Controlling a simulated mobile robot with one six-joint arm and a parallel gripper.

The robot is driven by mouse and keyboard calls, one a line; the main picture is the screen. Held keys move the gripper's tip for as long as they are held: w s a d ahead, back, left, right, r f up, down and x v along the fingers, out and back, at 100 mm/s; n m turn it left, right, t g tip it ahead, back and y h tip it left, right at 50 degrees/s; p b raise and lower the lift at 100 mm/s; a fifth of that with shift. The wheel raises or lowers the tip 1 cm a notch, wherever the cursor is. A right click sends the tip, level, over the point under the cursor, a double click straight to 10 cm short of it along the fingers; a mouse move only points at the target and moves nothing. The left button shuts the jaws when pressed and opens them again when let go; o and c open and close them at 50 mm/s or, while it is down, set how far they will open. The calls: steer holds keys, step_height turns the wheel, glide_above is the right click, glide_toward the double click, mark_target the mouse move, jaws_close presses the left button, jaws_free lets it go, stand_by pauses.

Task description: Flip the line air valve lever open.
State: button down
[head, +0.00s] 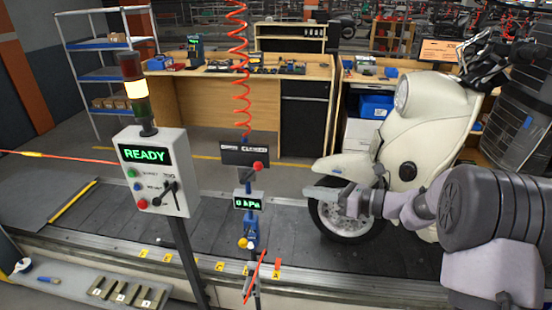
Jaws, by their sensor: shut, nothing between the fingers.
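The air line post carries a small display (248,203) with a green zero pressure reading and a blue fitting (251,232) below it. A thin red bar, which looks like the valve lever (256,272), slants across the lower post. A red ball knob (258,166) sits higher, in front of a dark sign; I cannot tell whether it belongs to the valve. My gripper (312,193) reaches in from the right, pointing left. It is shut and empty, apart from the post and to its right, above the slanted red bar.
A control box (155,168) reading READY stands left under a signal tower (134,85). A coiled red hose (240,60) hangs above the post. A cream scooter (425,125) stands on the slat conveyor (105,212) behind my gripper. A tray with metal blocks (125,293) is front left.

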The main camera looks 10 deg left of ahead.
steer(key=shift+w+f, duration=0.1)
steer(key=b, duration=0.2)
glide_toward(252, 173)
step_height(252, 173, down, 3)
steer(key=a, duration=0.1)
steer(key=w+a+r, duration=0.1)
steer(key=a+r, duration=0.1)
steer(key=shift+w+a+r, duration=0.1)
steer(key=shift+w+r, duration=0.05)
steer(key=shift+w, duration=0.25)
steer(key=shift+r, duration=0.2)
